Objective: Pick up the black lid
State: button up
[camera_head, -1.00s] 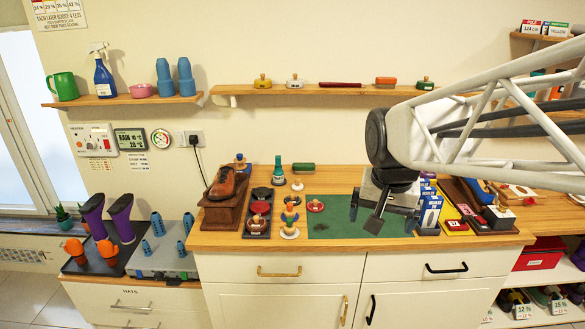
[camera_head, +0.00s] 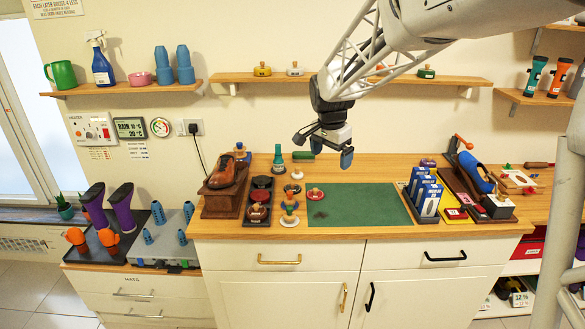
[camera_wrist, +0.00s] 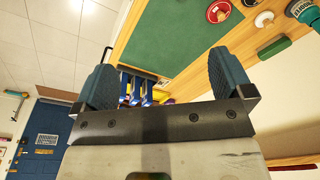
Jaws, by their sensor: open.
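My gripper (camera_head: 323,148) is open and empty, raised above the back of the counter near the wall. Its two blue-grey fingers stand wide apart in the wrist view (camera_wrist: 165,82). A round black piece (camera_head: 262,182), which looks like the black lid, sits at the back of a dark rack, below and to the left of my gripper. It is too small to tell whether it is a loose lid or a closed tin. I cannot make it out in the wrist view.
A brown shoe on a wooden stand (camera_head: 222,205) is left of the rack. Knobbed pieces and a teal bottle (camera_head: 279,160) stand to its right. The green mat (camera_head: 370,204) is mostly clear. Blue boxes (camera_head: 428,199) stand right of the mat. A wall shelf (camera_head: 300,80) hangs behind.

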jog(key=w+a+f+m, duration=0.2)
jog(key=w+a+f, duration=0.15)
jog(key=w, duration=0.25)
jog(key=w+a+f+m, duration=0.1)
jog(key=w+a+f, duration=0.1)
jog(key=w+f, duration=0.35)
jog(key=m+g, duration=0.1)
jog(key=m, duration=0.2)
send_over(292, 183)
jog(key=shift+h, duration=0.3)
jog(key=f, duration=0.8)
jog(key=shift+a+f, duration=0.3)
jog(key=shift+f, duration=0.05)
jog(key=shift+f, duration=0.15)
jog(key=shift+d+f, duration=0.15)
jog(key=shift+f, duration=1.05)
jog(key=shift+f, duration=0.1)
jog(key=shift+d+f, duration=0.15)
jog(key=shift+f, duration=1.1)
jog(key=shift+d+f, duration=0.1)
jog(key=shift+f, duration=1.15)
jog(key=shift+c, duration=0.4)
